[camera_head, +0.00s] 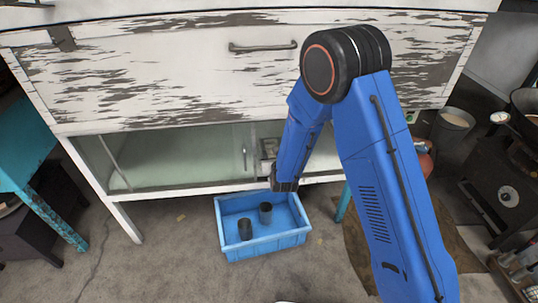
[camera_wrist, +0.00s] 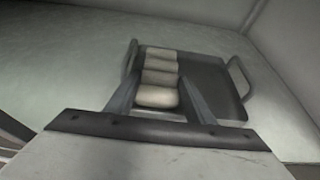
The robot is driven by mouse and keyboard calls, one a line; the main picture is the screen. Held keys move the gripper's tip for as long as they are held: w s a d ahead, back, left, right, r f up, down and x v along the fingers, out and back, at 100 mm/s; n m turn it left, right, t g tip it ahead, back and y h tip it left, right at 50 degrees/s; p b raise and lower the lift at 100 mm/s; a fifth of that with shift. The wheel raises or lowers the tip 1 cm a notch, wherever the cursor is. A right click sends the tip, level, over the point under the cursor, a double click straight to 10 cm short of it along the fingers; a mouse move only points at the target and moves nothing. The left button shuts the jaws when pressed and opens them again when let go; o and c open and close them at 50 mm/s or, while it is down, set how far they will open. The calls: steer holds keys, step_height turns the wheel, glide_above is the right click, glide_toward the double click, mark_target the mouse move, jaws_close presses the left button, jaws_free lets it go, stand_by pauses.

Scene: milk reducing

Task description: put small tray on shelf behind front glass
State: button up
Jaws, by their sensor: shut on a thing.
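The small tray (camera_wrist: 222,75) is dark grey with a raised handle at each side. In the wrist view it is at or just above a pale shelf surface (camera_wrist: 60,70); contact is unclear. My gripper (camera_wrist: 160,85) has its two fingers on either side of a pale ribbed piece at the tray, shut on the tray. In the head view, the tray (camera_head: 268,167) shows small inside the low cabinet opening, right of the glass front (camera_head: 180,168). My blue arm covers the opening's right part, and the fingers are hard to make out there.
A blue crate (camera_head: 232,252) with two dark cups stands on the floor before the cabinet. A white peeling drawer (camera_head: 160,75) is above the shelf. A teal table (camera_head: 45,215) stands left; a stove (camera_head: 500,185) is right. In the wrist view, walls rise behind the tray.

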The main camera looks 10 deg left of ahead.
steer(key=shift+f, duration=0.3)
steer(key=o, duration=1.5)
steer(key=shift+f, duration=0.15)
steer(key=v, duration=1.2)
